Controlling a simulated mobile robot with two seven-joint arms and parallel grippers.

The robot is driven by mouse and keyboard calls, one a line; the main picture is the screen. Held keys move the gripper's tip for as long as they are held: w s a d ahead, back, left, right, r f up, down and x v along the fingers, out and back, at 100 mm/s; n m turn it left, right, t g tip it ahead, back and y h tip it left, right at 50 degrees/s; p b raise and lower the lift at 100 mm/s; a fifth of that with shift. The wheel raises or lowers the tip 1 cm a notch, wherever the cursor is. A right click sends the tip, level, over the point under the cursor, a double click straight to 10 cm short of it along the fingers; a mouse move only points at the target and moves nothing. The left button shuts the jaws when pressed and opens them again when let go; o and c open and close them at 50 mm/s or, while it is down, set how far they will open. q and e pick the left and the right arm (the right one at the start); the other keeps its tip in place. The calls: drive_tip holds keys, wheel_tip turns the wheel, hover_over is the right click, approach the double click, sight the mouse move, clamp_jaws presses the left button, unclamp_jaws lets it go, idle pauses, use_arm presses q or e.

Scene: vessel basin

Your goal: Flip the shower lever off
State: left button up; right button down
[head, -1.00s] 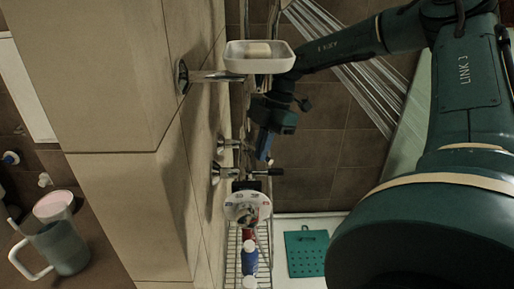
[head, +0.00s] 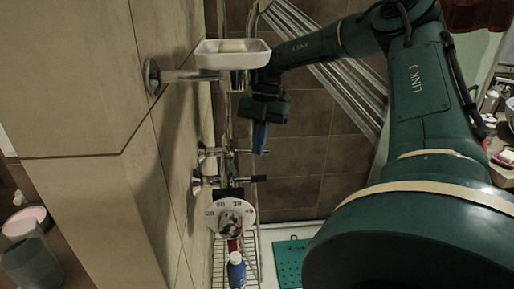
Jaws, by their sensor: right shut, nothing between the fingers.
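Two chrome shower fittings stick out from the tiled wall on the left. The lower one carries a lever with a dark grip (head: 258,178), which points right. The upper fitting (head: 205,154) has a thin chrome bar reaching right. A round white dial with numbers (head: 214,216) sits below the lever. Water streams (head: 330,62) run down at the upper right. My right gripper (head: 260,150) is shut and empty, pointing down above the lever's dark grip and next to the end of the chrome bar. Whether it touches the bar I cannot tell. My left gripper is not in view.
A white soap dish (head: 232,61) on a chrome arm hangs above the gripper. A wire rack (head: 219,262) with a blue bottle (head: 236,270) is below the dial. A green mat (head: 289,262) lies on the white floor. A grey mug (head: 30,264) is at lower left.

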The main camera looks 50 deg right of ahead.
drive_tip(key=shift+w+d, duration=0.3)
drive_tip(key=shift+d, duration=0.15)
drive_tip(key=shift+w, duration=0.1)
idle(0.4)
